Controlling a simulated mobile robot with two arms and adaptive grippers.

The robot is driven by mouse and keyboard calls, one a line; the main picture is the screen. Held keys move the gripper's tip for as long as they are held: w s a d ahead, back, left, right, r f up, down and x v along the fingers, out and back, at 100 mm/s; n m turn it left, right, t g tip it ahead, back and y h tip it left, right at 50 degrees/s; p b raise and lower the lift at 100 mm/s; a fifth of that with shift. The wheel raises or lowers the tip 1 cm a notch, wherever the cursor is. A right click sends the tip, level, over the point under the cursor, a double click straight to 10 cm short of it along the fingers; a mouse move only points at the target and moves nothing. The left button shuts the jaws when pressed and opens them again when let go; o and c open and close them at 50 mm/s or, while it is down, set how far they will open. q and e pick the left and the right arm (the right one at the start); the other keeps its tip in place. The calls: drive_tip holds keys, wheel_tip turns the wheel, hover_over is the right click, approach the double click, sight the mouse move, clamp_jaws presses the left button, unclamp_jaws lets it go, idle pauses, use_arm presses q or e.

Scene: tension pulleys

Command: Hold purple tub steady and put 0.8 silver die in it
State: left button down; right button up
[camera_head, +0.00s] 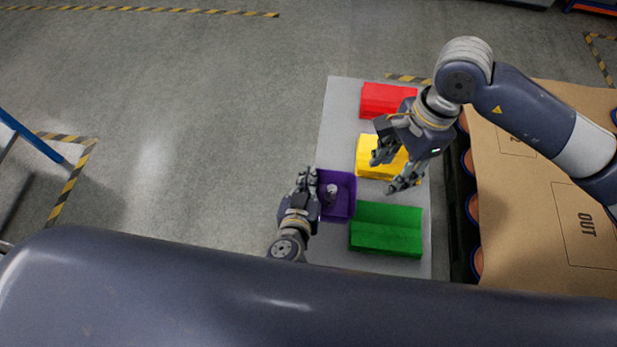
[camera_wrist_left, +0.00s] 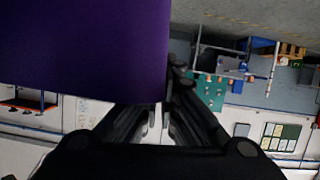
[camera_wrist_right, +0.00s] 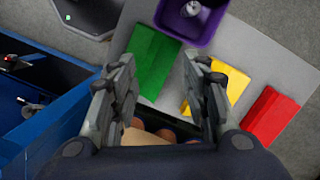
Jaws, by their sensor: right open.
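The purple tub (camera_head: 348,207) stands on the grey surface, and its wall (camera_wrist_left: 85,45) fills the upper left of the left wrist view. A small silver die (camera_head: 332,190) is inside the tub; it also shows in the right wrist view (camera_wrist_right: 191,8). I cannot read its marking. My left gripper (camera_head: 307,175) is at the tub's left side, its fingers close together by the wall. The wall hides part of one finger, so its grip is unclear. My right gripper (camera_head: 389,172) is open and empty, above and right of the tub, near the yellow bin.
A green bin (camera_head: 386,238), a yellow bin (camera_head: 370,158) and a red bin (camera_head: 385,98) stand on the grey surface (camera_head: 341,115), right of the tub. A cardboard sheet (camera_head: 530,220) on rollers lies further right. Floor left of the surface is clear.

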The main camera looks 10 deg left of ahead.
use_arm(q)
wheel_tip(320, 180, up, 3)
drive_tip(key=p, duration=0.2)
drive_tip(key=shift+r+p, duration=0.1)
drive_tip(key=shift+p, duration=0.2)
drive_tip(key=shift+r, duration=0.25)
use_arm(e)
drive_tip(key=s+d+r+n+h, duration=0.1)
drive_tip(key=d+r+n, duration=0.5)
drive_tip(key=n, duration=0.2)
drive_tip(key=shift+s+r+n+h, duration=0.25)
drive_tip(key=shift+r+n+h, duration=0.05)
drive_tip(key=shift+r, duration=0.05)
use_arm(q)
drive_tip(key=c, duration=1.7)
unclamp_jaws()
drive_tip(key=shift+s, duration=0.1)
drive_tip(key=v, duration=1.1)
drive_tip(key=shift+s+r, duration=0.2)
drive_tip(key=shift+s, duration=0.15)
